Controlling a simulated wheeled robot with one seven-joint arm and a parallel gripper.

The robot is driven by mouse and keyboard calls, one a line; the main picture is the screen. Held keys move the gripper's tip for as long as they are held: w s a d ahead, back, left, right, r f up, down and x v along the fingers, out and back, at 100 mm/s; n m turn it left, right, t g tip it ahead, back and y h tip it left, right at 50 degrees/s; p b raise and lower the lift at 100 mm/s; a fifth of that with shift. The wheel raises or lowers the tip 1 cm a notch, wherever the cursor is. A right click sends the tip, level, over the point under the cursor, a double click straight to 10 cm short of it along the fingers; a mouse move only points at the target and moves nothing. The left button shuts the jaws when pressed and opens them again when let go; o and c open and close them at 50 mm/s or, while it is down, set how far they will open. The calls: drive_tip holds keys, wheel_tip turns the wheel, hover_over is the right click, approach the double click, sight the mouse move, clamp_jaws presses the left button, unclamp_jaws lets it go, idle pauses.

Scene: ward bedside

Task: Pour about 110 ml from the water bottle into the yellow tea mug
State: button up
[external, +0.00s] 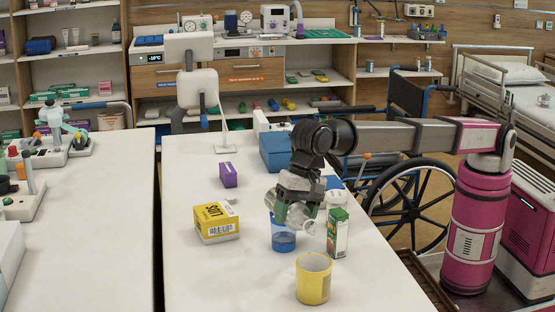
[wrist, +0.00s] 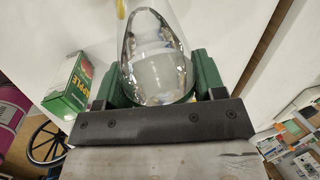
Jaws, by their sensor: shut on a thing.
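The yellow tea mug (external: 313,279) stands upright on the white table near its front edge, in the external view. My gripper (external: 297,208) is above the table, behind the mug and a little left of it. It is shut on the clear water bottle (external: 307,226). The bottle shows large between the green finger pads in the wrist view (wrist: 155,62). It looks tilted in the external view, partly hidden by the fingers. The mug's inside is not clear, and the mug is not recognisable in the wrist view.
A blue cup (external: 283,239) stands just below the gripper. A green juice carton (external: 338,233) stands close on the right and also shows in the wrist view (wrist: 70,88). A yellow box (external: 216,223) lies at the left. The table left of the mug is clear.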

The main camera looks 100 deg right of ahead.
drive_tip(key=shift+a+f+h, duration=0.1)
drive_tip(key=shift+f+h, duration=0.45)
drive_tip(key=shift+h, duration=0.15)
drive_tip(key=shift+w+d, duration=0.15)
drive_tip(key=shift+d, duration=0.2)
idle(0.4)
drive_tip(key=shift+d+h, duration=0.3)
drive_tip(key=shift+d, duration=0.15)
drive_tip(key=shift+t+h+p, duration=0.3)
drive_tip(key=shift+h+p, duration=0.2)
drive_tip(key=shift+p, duration=0.3)
idle(1.3)
drive_tip(key=shift+d, duration=0.15)
drive_tip(key=shift+d+y, duration=0.15)
drive_tip(key=shift+y, duration=0.75)
drive_tip(key=shift+r+y, duration=0.8)
drive_tip(key=shift+y, duration=0.1)
drive_tip(key=shift+w+r, duration=0.1)
drive_tip(key=shift+r, duration=0.1)
